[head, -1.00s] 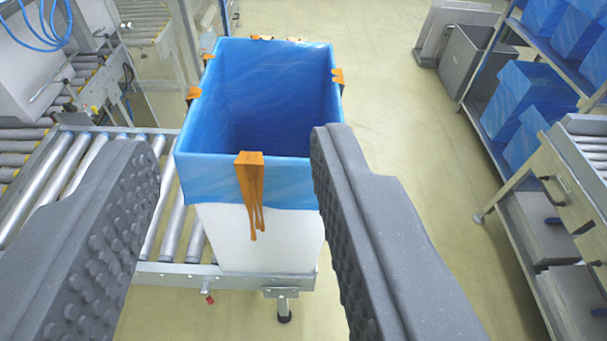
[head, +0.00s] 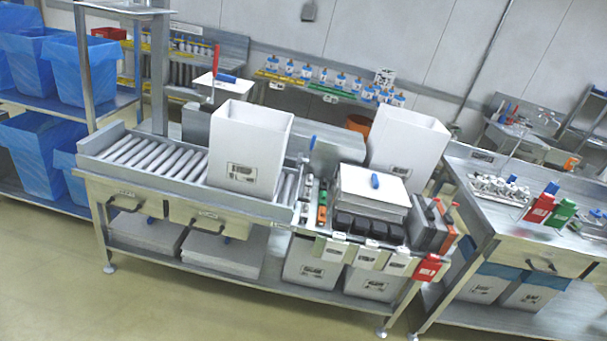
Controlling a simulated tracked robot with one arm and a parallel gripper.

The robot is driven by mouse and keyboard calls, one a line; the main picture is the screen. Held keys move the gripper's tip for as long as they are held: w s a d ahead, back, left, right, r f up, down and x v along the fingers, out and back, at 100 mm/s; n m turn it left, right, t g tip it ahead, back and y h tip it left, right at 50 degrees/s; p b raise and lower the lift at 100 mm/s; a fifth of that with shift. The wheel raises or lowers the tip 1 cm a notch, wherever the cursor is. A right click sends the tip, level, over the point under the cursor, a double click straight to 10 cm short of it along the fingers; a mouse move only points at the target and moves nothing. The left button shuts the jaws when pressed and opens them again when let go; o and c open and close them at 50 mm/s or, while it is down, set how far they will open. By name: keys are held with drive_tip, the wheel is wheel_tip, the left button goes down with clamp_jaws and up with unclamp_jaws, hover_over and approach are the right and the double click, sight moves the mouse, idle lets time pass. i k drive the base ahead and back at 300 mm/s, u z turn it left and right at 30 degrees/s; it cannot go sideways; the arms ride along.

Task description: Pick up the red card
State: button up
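A small red card (head: 427,268) with a white label hangs at the right end of the front edge of the roller bench (head: 140,185), beside several white cards (head: 364,258) in a row. Another red piece with a white label (head: 540,208) stands on the bench at the right, next to a green one (head: 562,216). I cannot tell whether it is also a card. My gripper is not in view now.
A white box (head: 250,150) stands on the rollers, and another (head: 405,148) stands behind the stacked panels. Blue-lined bins (head: 85,72) fill a rack at the left. Open floor (head: 200,310) lies in front of the benches.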

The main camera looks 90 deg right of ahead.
sight(427, 271)
drive_tip(key=z, duration=0.45)
drive_tip(key=i, duration=0.1)
drive_tip(key=z, duration=2.85)
drive_tip(key=k, duration=0.9)
drive_tip(key=z, duration=0.2)
drive_tip(key=i, duration=0.9)
drive_tip(key=u, duration=0.1)
